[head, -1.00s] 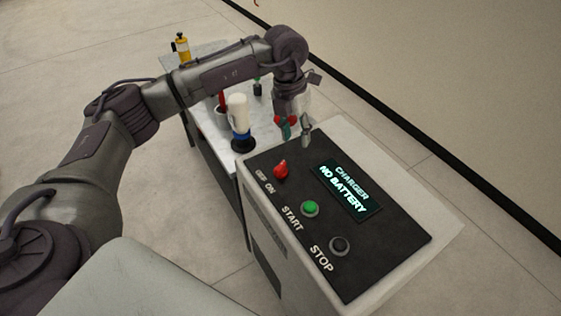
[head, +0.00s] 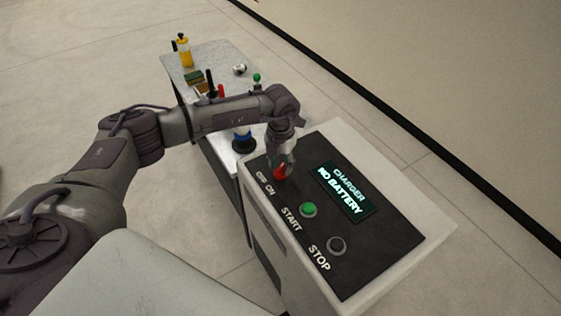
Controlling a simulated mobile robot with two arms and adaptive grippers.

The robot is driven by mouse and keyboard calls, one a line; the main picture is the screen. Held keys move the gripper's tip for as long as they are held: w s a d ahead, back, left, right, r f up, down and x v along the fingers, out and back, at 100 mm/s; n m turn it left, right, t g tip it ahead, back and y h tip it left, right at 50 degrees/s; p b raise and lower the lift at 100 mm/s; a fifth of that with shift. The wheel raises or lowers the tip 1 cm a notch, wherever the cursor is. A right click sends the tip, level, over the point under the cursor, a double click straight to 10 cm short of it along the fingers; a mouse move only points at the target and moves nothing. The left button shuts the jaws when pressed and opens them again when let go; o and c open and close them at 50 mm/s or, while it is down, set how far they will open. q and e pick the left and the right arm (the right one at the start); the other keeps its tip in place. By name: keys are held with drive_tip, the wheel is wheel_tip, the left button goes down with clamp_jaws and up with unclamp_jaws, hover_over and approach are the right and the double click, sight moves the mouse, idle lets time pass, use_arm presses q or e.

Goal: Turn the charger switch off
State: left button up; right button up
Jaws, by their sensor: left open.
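The charger (head: 381,254) is a pale box with a black sloping top panel. Its red switch (head: 280,173) sits at the panel's upper left, beside the "OFF ON" lettering. The display (head: 344,189) reads "CHARGER NO BATTERY". My left gripper (head: 281,168) is open and points down at the red switch, with its fingers at or just above it. The fingers partly cover the switch, so I cannot tell whether they touch it or which way it is turned. My right gripper is out of view.
A green START button (head: 308,209) and a dark STOP button (head: 336,245) lie lower on the panel. A table (head: 213,56) behind holds a yellow bottle (head: 184,52), a blue-based item (head: 243,140) and several small things. Open floor lies left.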

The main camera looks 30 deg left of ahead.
use_arm(q)
drive_tip(key=shift+f, duration=0.3)
clamp_jaws()
drive_tip(key=shift+n, duration=1)
drive_tip(key=n+b, duration=0.1)
drive_tip(key=n, duration=0.8)
drive_tip(key=shift+r+n, duration=0.1)
drive_tip(key=shift+n, duration=0.3)
